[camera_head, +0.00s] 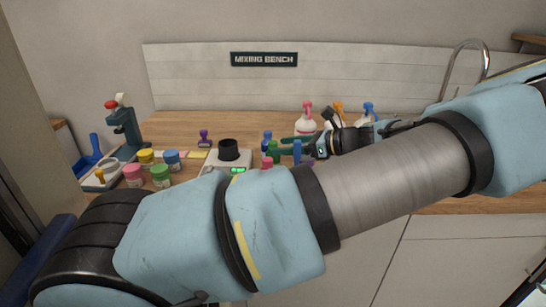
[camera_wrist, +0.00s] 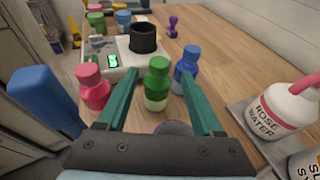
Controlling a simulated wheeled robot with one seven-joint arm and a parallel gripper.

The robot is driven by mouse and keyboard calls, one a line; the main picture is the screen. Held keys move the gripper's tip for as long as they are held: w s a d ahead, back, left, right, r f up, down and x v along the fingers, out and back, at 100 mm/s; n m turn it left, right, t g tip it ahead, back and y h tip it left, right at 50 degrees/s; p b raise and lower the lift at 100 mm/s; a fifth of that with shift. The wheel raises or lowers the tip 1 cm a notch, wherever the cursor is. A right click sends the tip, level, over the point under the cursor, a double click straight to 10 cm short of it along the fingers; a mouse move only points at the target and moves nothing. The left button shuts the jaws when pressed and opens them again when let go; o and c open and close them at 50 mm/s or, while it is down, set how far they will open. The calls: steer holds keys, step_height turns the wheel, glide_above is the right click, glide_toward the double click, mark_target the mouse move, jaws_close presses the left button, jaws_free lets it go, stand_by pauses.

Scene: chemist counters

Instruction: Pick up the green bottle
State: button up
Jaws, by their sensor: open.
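The green bottle (camera_wrist: 157,84) stands upright on the wooden bench in the wrist view, with a green cap and a pale label band low on its body. My gripper (camera_wrist: 162,82) is open, its two teal fingers on either side of the green bottle. The bottle is between the fingers, and I cannot tell whether either finger touches it. In the head view my gripper (camera_head: 294,147) is low over the bench, and the green bottle (camera_head: 273,147) shows only in part near the fingers.
A pink bottle (camera_wrist: 93,88) stands just left of the left finger, and a blue bottle (camera_wrist: 186,66) stands close by the right finger. A scale (camera_wrist: 112,58) with a black cup (camera_wrist: 143,37) is behind. A rose water bottle (camera_wrist: 284,111) stands on a tray at right.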

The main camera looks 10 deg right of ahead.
mark_target(273, 143)
steer(key=shift+p+x, duration=0.65)
steer(key=shift+x, duration=1.3)
steer(key=shift+a+r, duration=0.1)
steer(key=shift+r, duration=0.05)
jaws_close()
